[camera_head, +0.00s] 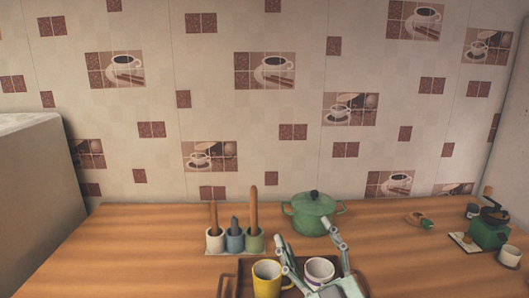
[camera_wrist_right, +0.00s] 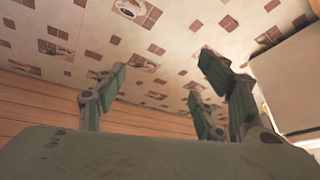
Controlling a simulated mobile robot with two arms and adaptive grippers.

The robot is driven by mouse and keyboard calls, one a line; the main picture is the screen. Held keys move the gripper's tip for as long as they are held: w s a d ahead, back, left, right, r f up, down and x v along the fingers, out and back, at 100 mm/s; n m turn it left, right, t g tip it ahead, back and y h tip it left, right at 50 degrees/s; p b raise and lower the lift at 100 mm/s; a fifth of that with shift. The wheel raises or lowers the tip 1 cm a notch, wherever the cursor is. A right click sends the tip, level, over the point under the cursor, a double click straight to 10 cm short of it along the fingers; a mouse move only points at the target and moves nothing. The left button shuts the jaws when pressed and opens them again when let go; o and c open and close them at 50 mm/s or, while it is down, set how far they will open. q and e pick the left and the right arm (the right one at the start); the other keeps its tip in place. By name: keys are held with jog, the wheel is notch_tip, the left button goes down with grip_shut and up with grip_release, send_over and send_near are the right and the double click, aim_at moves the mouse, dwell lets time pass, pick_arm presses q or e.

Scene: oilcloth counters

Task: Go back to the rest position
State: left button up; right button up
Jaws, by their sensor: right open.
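My right gripper (camera_head: 309,238) is in the lower middle of the head view, with its fingers spread and nothing between them. It is over the right part of a brown tray (camera_head: 222,284), in front of a green lidded pot (camera_head: 312,216). The same open fingers show in the right wrist view (camera_wrist_right: 160,82), against the tiled wall. A yellow mug (camera_head: 266,283) stands in the tray left of the gripper. My left gripper is not in view.
Three utensil cups, one of them blue-grey (camera_head: 235,241), stand left of the pot. A green grinder (camera_head: 489,232), a white cup (camera_head: 510,256) and a small green-and-brown item (camera_head: 420,219) are on the right. The wooden counter (camera_head: 130,245) is clear at left.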

jog(key=s+d+f+m+g+h, duration=0.2)
jog(key=d+f+g+h, duration=0.15)
jog(key=f, duration=0.35)
jog(key=s+d+f+m+g+h, duration=0.2)
jog(key=s+d+f+m, duration=0.15)
jog(key=f, duration=0.45)
jog(key=s+d+f+m+g+h, duration=0.2)
jog(key=d+f+g, duration=0.15)
jog(key=f, duration=0.35)
jog(key=s+d+f+g, duration=0.1)
jog(key=s+f+g, duration=0.3)
jog(key=s+f, duration=0.45)
jog(key=s+d+f+g, duration=0.1)
jog(key=s+f+g, duration=0.4)
jog(key=s, duration=0.7)
notch_tip(320, 180, down, 27)
jog(key=s+g, duration=0.1)
jog(key=s, duration=0.1)
jog(key=s+d+f+g, duration=0.1)
jog(key=s+d+f, duration=0.1)
jog(key=s+f, duration=1.2)
jog(key=shift+s+d+f, duration=0.25)
jog(key=shift+s+f, duration=0.15)
jog(key=shift+s, duration=0.7)
